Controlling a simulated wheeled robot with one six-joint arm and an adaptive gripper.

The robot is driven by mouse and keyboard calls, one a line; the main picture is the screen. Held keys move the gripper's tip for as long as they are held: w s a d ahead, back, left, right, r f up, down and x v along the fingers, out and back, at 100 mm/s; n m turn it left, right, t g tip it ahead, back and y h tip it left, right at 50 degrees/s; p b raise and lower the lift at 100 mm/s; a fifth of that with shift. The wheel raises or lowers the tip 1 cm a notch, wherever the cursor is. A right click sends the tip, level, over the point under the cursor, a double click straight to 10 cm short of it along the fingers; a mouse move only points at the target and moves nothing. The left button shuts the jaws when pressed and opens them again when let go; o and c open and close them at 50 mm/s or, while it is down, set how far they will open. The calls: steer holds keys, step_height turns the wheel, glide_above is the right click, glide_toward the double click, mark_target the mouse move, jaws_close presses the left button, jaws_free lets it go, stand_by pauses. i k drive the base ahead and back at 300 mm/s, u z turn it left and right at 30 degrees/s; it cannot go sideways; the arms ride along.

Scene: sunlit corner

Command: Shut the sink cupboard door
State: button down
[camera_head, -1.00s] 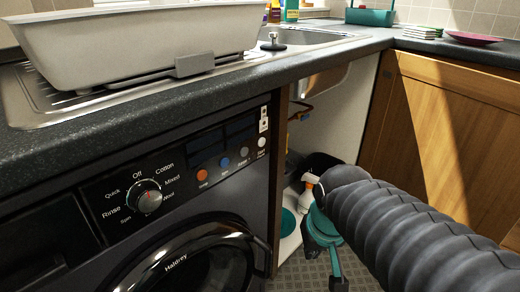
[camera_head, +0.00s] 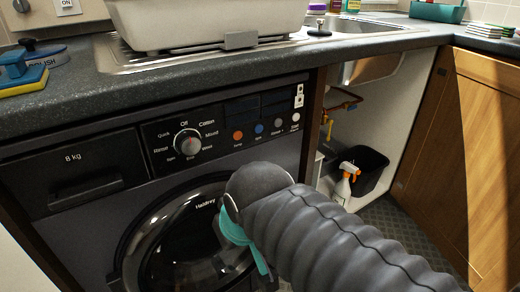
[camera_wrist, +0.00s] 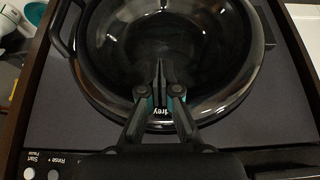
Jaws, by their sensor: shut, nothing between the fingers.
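The sink cupboard (camera_head: 408,112) stands open below the sink, to the right of the washing machine, with its inside showing. A wooden panel (camera_head: 478,165) stands to the right of the opening. I cannot tell whether it is the cupboard's door or a neighbouring cabinet front. My gripper (camera_head: 266,272) is in front of the washing machine's round door, left of the opening, partly hidden by my arm. In the wrist view my gripper (camera_wrist: 160,68) is shut and empty, its fingertips together over the dark round door (camera_wrist: 165,40). I cannot tell whether it touches that door.
The washing machine (camera_head: 85,165) fills the left and centre under the worktop edge (camera_head: 130,115). Inside the cupboard are a spray bottle (camera_head: 345,185), a black bin (camera_head: 372,160) and pipework (camera_head: 345,103). Tiled floor (camera_head: 400,225) shows in front of the opening.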

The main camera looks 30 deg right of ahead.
mark_target(457, 178)
steer(key=u, duration=0.45)
steer(key=k, duration=1)
steer(key=z, duration=1.5)
steer(key=i, duration=0.5)
steer(key=u, duration=1.9)
steer(key=k, duration=1.25)
steer(key=z, duration=2.1)
